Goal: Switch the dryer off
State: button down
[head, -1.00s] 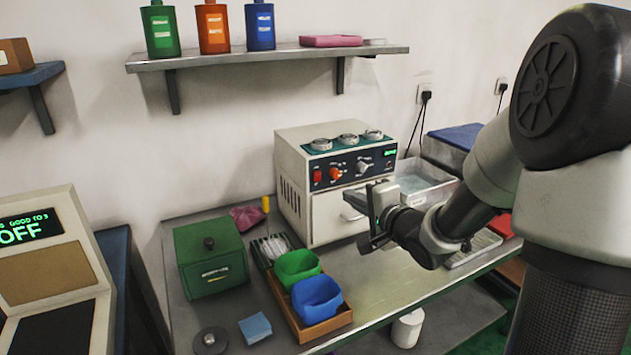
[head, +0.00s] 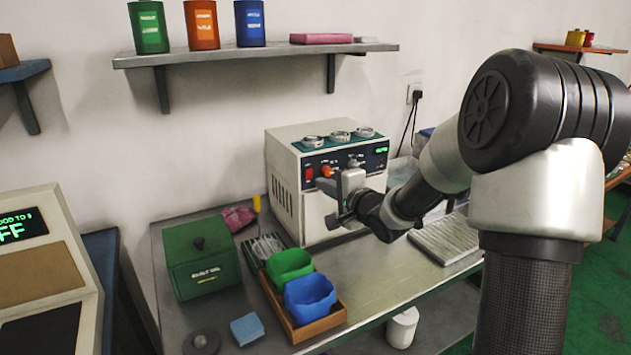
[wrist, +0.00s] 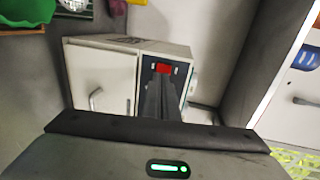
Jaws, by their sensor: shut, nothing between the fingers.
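The dryer, a cream box (head: 284,190) with three round metal parts on top, stands on the bench against the wall. Its dark front panel has a red switch (head: 309,173), an orange knob (head: 327,170) and a lit green display (head: 381,150). My gripper (head: 323,184) is shut and empty in front of the panel, just below the knob and right of the switch. In the wrist view the shut fingers (wrist: 163,80) point at the panel, close to the red switch (wrist: 162,68), partly covering the panel. I cannot tell whether they touch it.
On the bench left of the dryer are a green lidded box (head: 205,262), a wooden tray (head: 322,328) with green and blue bins, and a blue block (head: 246,329). A metal tray (head: 445,240) lies to the right.

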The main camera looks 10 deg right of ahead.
aim_at(309, 172)
jog(key=w, duration=0.1)
jog(key=w+a, duration=0.1)
jog(key=w, duration=0.2)
jog(key=shift+w+a+r, duration=0.2)
jog(key=shift+w+a, duration=0.05)
jog(key=shift+w, duration=0.1)
jog(key=p, duration=0.1)
jog(key=r+p, duration=0.1)
jog(key=p, duration=0.1)
jog(key=shift+w+r+g, duration=0.1)
jog(key=shift+w+g, duration=0.15)
jog(key=shift+g, duration=0.05)
jog(key=shift+f+b, duration=0.4)
jog(key=shift+f, duration=0.2)
jog(key=shift+r, duration=0.1)
